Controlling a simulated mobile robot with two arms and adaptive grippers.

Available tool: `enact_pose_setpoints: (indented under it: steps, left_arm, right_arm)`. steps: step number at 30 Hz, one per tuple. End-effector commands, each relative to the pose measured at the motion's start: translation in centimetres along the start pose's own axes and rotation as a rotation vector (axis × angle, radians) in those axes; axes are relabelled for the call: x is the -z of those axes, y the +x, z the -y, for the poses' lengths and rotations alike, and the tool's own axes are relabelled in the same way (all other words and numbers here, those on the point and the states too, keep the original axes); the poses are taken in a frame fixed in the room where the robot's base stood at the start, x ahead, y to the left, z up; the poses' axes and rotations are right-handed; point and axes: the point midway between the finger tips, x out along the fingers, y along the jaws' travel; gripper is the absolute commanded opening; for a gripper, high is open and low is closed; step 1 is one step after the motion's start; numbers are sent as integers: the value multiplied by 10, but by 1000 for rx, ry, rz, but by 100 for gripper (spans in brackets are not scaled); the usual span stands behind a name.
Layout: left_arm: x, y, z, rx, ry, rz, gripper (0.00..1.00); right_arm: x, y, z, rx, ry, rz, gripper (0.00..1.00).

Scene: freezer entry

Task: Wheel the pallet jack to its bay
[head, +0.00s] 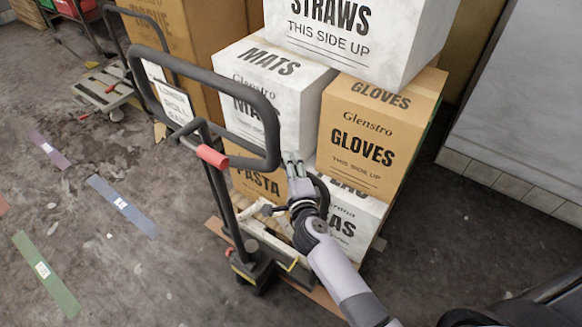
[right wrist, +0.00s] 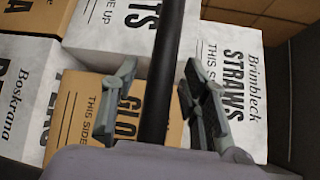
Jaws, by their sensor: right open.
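The pallet jack stands in the middle of the head view, with a black loop handle (head: 203,82), a red grip piece (head: 212,156), a dark shaft (head: 222,205) and a low wheeled base (head: 254,268). My right gripper (head: 293,163) is at the lower right corner of the loop. In the right wrist view its fingers (right wrist: 160,72) are spread, with the black bar (right wrist: 163,45) running between them in the picture. I cannot tell whether they touch it. My left gripper is not in view. No bay is clearly identifiable.
Stacked cartons, such as the gloves box (head: 378,135) and straws box (head: 345,40), stand close behind the jack. A flat cart (head: 105,88) is at the upper left. Purple (head: 50,149), blue (head: 122,206) and green (head: 46,275) strips mark the open floor at left.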

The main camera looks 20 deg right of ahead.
Motion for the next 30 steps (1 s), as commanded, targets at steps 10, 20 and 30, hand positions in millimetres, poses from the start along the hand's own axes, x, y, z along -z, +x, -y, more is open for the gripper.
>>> enact_pose_setpoints:
  steps: [10,20,30]
  left_arm:
    - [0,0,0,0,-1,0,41]
    - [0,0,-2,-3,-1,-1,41]
    - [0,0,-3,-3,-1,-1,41]
  right_arm:
    - [0,0,0,0,0,0,26]
    - [0,-1,0,-1,0,0,4]
    - [0,-1,-1,-1,-1,0,0]
